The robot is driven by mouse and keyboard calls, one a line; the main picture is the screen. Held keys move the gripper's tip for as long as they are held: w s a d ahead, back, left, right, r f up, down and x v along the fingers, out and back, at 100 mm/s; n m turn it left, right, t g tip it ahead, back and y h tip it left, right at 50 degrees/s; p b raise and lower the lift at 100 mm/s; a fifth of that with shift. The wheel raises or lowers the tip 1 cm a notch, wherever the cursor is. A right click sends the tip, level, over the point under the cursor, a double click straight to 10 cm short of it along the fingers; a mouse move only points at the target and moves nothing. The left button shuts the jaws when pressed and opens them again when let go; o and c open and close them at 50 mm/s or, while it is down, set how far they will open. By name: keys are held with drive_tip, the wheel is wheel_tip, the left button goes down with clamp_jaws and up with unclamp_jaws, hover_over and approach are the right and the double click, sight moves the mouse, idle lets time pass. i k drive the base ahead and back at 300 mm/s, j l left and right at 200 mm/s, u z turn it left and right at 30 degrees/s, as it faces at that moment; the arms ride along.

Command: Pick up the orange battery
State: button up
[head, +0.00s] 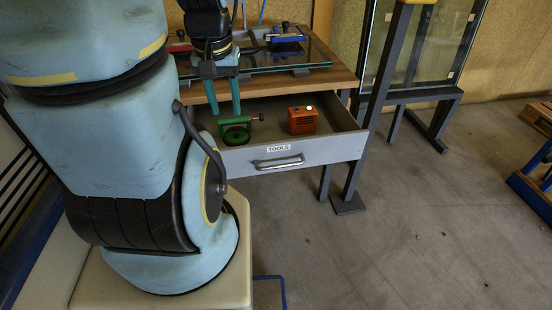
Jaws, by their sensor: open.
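The orange battery (303,120) is a small box with a light spot on its top. It sits in the right part of the open drawer (240,160), which is labelled TOOLS. My gripper (223,112) points down with its two green fingers apart and nothing visible between them. It is at the left part of the drawer, left of the battery and apart from it. How high the fingertips are over the drawer floor is hard to tell.
A green clamp-like tool (237,129) lies in the drawer just below my gripper in the picture. A glass pane (285,62) and blue-handled tools (288,38) are on the wooden tabletop (343,76) above. A frame with glass (418,50) stands at the right. Open floor lies front right.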

sight(302, 120)
drive_tip(key=u, duration=0.45)
drive_tip(key=k+l+u, duration=0.1)
drive_tip(key=l+u, duration=0.2)
drive_tip(key=k+l+u, duration=0.1)
drive_tip(key=l+u, duration=0.2)
drive_tip(key=k+l+u, duration=0.15)
drive_tip(key=l+u, duration=0.15)
drive_tip(key=k+l+u, duration=0.25)
drive_tip(key=k+l, duration=0.35)
drive_tip(key=l, duration=0.25)
drive_tip(key=k+l+u, duration=0.2)
drive_tip(key=k+l, duration=0.5)
drive_tip(key=i+l, duration=0.15)
drive_tip(key=l, duration=0.15)
drive_tip(key=i+l, duration=0.15)
drive_tip(key=l, duration=0.1)
